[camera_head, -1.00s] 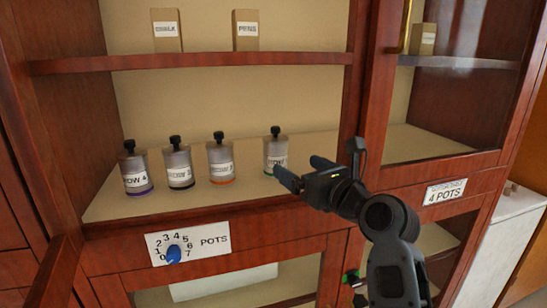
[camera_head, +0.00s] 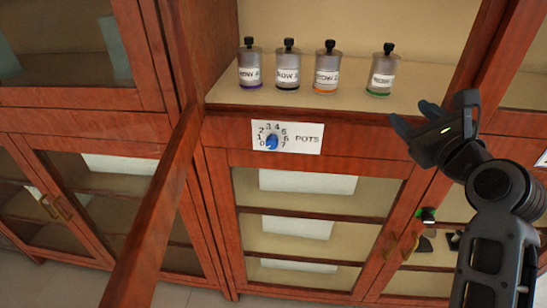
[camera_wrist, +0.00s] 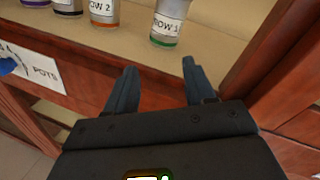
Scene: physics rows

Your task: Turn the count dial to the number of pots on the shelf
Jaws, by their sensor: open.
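The count dial is a blue knob (camera_head: 271,142) on a white plate (camera_head: 308,140) marked 0 to 7 and "POTS", below the shelf; its pointer is too small to read surely. On the shelf (camera_head: 225,97) stand several grey pots with black knobs: purple-banded (camera_head: 250,72), black-banded (camera_head: 287,73), orange-banded (camera_head: 326,75) and, farther right, green-banded (camera_head: 382,76). My gripper (camera_head: 412,115) is open and empty, right of the plate and below right of the green-banded pot. In the wrist view the knob (camera_wrist: 7,66) is cut off at the left edge, left of my open fingers (camera_wrist: 160,66).
An open wooden door (camera_head: 150,215) sticks out left of the dial. Glass-fronted doors (camera_head: 300,215) lie below it. A cabinet post (camera_head: 468,65) stands right of the shelf, near my gripper. A small green-topped black fitting (camera_head: 427,215) is below my gripper.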

